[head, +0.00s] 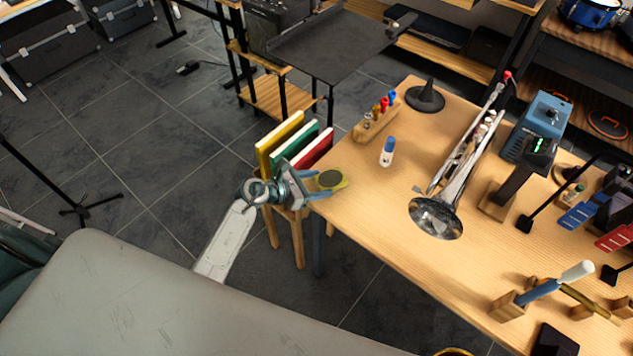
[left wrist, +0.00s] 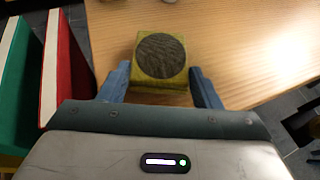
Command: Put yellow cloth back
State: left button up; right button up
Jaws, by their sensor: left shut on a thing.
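The yellow cloth (head: 341,185) looks like a small thick olive-yellow square with a dark round patch on top. It is at the left end of the wooden table. In the left wrist view the yellow cloth (left wrist: 160,60) lies between the two blue fingers. My left gripper (head: 325,186) reaches in from the left, low over the table's corner, and is shut on the cloth. I cannot tell whether the cloth touches the tabletop. My right gripper is not in view.
Yellow, green and red upright slabs (head: 293,143) stand on a small stand just left of the table. A blue-capped bottle (head: 387,153), a wooden pen holder (head: 376,124) and a silver trumpet (head: 437,216) are on the table (head: 375,215). The table's front-left area is clear.

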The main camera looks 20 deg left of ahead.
pick_arm(q)
jog(key=shift+f, duration=0.2)
jog(key=shift+f, duration=0.2)
jog(key=o, duration=1)
jog(key=shift+r, duration=0.1)
jog(key=shift+c, duration=0.2)
jog(key=shift+o, duration=0.4)
